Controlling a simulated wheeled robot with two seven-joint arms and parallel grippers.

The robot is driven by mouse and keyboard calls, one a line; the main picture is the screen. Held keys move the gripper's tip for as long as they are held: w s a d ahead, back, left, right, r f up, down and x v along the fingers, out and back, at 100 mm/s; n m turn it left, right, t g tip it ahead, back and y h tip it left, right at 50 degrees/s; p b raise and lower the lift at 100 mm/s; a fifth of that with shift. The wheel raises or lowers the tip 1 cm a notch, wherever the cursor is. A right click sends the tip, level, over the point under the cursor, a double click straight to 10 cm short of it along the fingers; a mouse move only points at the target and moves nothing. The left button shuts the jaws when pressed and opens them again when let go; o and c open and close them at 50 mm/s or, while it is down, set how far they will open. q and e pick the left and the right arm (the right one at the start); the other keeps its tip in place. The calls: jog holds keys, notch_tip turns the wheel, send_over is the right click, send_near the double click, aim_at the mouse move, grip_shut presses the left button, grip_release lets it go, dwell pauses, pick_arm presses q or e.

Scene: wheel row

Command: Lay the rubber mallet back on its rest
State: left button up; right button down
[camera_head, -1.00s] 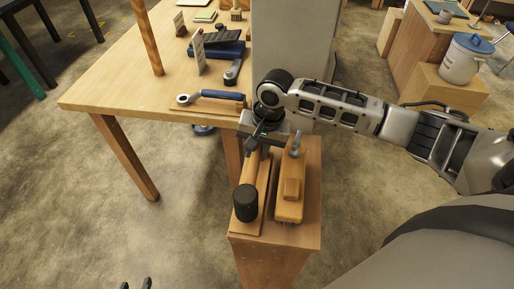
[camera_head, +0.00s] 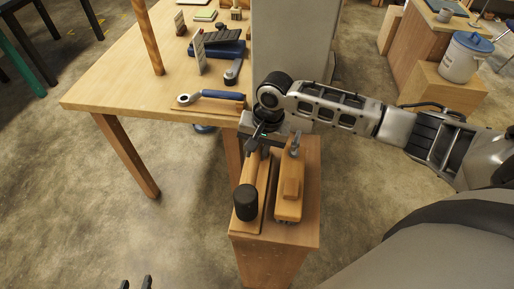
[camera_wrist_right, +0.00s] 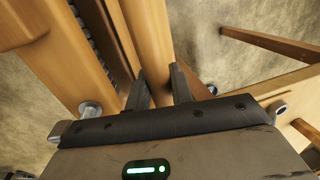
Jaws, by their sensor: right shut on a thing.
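The rubber mallet has a black head (camera_head: 245,203) and a pale wooden handle (camera_head: 257,166). It is over a thin wooden board, the rest (camera_head: 265,194), on top of a narrow wooden stand (camera_head: 309,205). I cannot tell whether it touches the board. My right gripper (camera_head: 257,141) is shut on the far end of the handle, with the head pointing toward me. In the right wrist view the handle (camera_wrist_right: 150,35) runs between the fingers (camera_wrist_right: 158,88). My left gripper (camera_head: 136,284) is at the bottom edge, its fingertips apart and empty, far from the mallet.
A grey post (camera_head: 290,40) rises behind my right gripper.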

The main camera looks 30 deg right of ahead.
jog(key=shift+x, duration=0.95)
jog(key=c, duration=1.1)
grip_release()
jog(key=shift+s+d, duration=0.15)
jog(key=shift+c, duration=0.2)
jog(key=v, duration=0.8)
